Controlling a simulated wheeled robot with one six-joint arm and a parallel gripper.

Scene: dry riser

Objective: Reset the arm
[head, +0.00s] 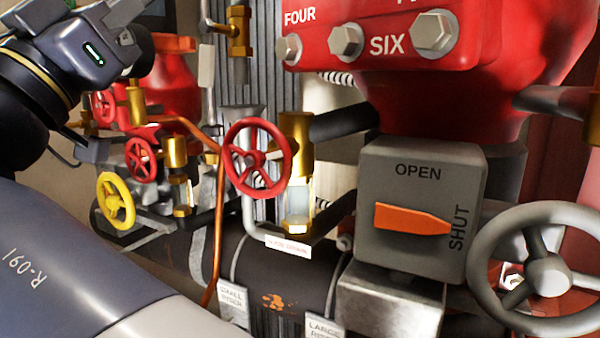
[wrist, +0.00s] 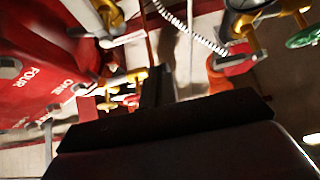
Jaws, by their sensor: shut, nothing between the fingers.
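My arm (head: 75,45) reaches in from the left of the head view, with its dark wrist part at the upper left, in front of the red pipework. Its end runs up to the top edge there, and the fingers do not show clearly. In the wrist view my gripper (wrist: 156,86) is a dark shape rising from the bottom middle. It is shut and holds nothing. The wrist view is tilted and partly blurred, with the red FOUR and ONE block (wrist: 40,75) on the left.
A grey OPEN/SHUT box (head: 420,205) with an orange lever pointing at SHUT stands at right. Beside it is a grey handwheel (head: 548,272). A red handwheel (head: 257,158) and a yellow one (head: 115,199) stand left of it. A copper pipe (head: 219,215) runs between them.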

